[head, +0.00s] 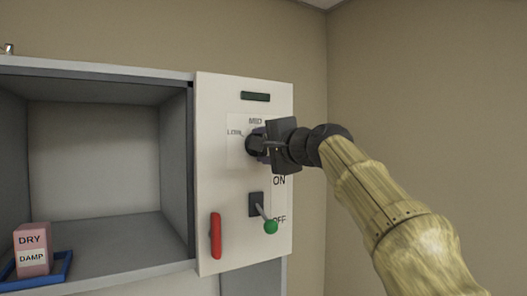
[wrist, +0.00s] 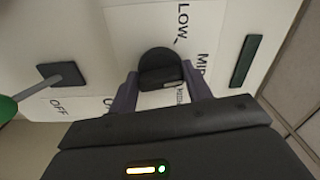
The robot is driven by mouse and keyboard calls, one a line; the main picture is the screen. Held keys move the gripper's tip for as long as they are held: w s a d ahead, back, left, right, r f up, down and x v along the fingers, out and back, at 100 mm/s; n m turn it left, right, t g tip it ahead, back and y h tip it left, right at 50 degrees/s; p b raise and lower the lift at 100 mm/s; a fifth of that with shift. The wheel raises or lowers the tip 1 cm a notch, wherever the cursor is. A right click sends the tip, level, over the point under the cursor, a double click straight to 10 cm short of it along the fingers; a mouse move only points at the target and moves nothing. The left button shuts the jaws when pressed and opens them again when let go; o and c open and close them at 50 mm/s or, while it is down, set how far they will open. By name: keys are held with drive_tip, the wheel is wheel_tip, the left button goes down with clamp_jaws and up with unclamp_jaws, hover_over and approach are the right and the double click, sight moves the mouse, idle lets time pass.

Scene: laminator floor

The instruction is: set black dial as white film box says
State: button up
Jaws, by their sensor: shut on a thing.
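The black dial (wrist: 160,62) sits on the white panel, with the word LOW (wrist: 182,20) and a MED-like word (wrist: 201,68) around it. Another label beside it is mostly hidden by a finger. In the head view the dial (head: 254,145) is partly covered by my gripper. My gripper (wrist: 161,84) is shut on the dial, one finger on each side. A small pale mark shows on the dial's near edge, but I cannot tell which setting it marks. No white film box is in view.
Below the dial is a green-knobbed lever (head: 270,226) at ON/OFF lettering. A red handle (head: 215,236) is at its left. A pink box (head: 32,240) with DRY and DAMP stands in a blue tray (head: 62,270) in an open grey cabinet. A dark slot (head: 255,97) is above the dial.

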drive_tip(key=n, duration=0.2)
drive_tip(key=n+b, duration=0.1)
drive_tip(key=n, duration=0.2)
drive_tip(key=shift+w+f+n+b, duration=0.1)
drive_tip(key=shift+f+n+b, duration=0.2)
drive_tip(key=shift+b, duration=0.05)
drive_tip(key=shift+f+n+b, duration=0.1)
drive_tip(key=shift+n+b, duration=0.35)
drive_tip(key=shift+n, duration=1.75)
drive_tip(key=o, duration=1)
drive_tip(key=shift+d, duration=0.1)
drive_tip(key=shift+r, duration=0.2)
